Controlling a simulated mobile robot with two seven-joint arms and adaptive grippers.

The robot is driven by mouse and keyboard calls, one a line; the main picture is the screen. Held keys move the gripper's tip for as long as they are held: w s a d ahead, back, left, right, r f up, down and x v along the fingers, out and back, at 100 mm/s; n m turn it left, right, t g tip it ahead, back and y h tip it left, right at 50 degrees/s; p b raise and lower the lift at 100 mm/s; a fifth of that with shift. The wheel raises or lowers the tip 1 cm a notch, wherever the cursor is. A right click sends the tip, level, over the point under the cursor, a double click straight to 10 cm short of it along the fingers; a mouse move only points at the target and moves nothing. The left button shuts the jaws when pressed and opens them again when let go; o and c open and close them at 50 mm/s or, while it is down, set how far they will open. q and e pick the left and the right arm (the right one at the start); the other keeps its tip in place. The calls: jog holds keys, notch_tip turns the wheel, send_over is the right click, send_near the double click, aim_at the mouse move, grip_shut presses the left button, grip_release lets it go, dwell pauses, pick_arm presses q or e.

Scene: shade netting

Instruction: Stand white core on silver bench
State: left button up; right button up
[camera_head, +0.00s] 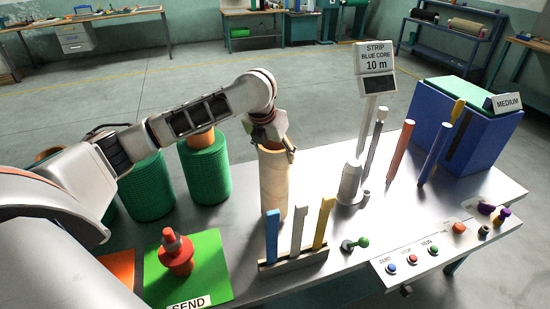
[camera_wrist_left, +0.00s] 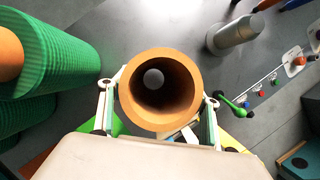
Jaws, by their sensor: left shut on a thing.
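My left gripper (camera_head: 273,147) is shut around the upper end of a hollow tan core (camera_head: 273,183), whose colour looks cream to orange rather than white. The core is upright. Its open end faces up in the left wrist view (camera_wrist_left: 160,90), between the two fingers. The core is above or on the silver bench (camera_head: 340,225). Its lower end is partly hidden behind the strip rack, so I cannot tell whether it touches the bench. My right gripper is not in view.
A rack (camera_head: 293,259) with blue, white and yellow strips stands in front of the core. Green rolls (camera_head: 205,170) stand left. A grey-white bottle-shaped piece (camera_head: 350,182) and a sign post (camera_head: 368,115) are right. A green mat (camera_head: 200,270) holds a red piece (camera_head: 176,252).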

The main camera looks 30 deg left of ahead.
pick_arm(q)
jog(key=shift+f, duration=1.1)
jog(key=o, duration=2.1)
jog(key=v, duration=1.2)
